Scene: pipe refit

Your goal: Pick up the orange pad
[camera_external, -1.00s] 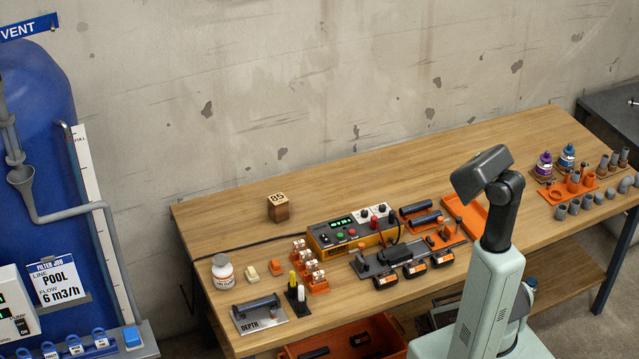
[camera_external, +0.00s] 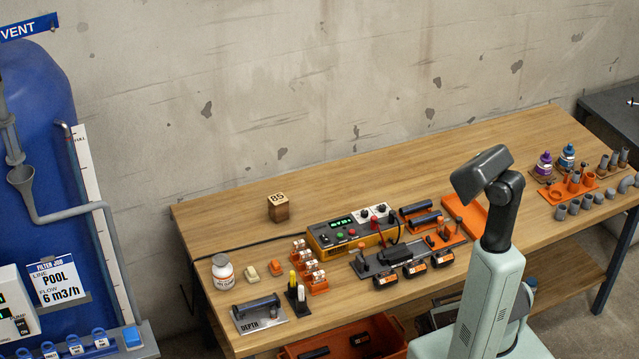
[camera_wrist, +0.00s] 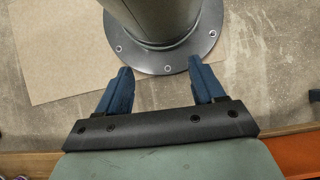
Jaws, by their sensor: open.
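The orange pad (camera_external: 276,267) looks like a small orange block lying on the wooden workbench (camera_external: 340,185). It is just right of a similar cream pad (camera_external: 250,272). My gripper (camera_wrist: 159,66) shows in the wrist view with its two blue fingers apart and nothing between them. It points down at the floor beside my own round base flange, away from the pad. The pad is not in the wrist view. In the external view my arm stands folded at the right front, and the gripper's fingers are hidden there.
A white bottle (camera_external: 222,272) stands left of the pads. A wooden block (camera_external: 278,207) stands behind. A depth gauge plate (camera_external: 262,314) lies in front. The bench's back strip is mostly clear.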

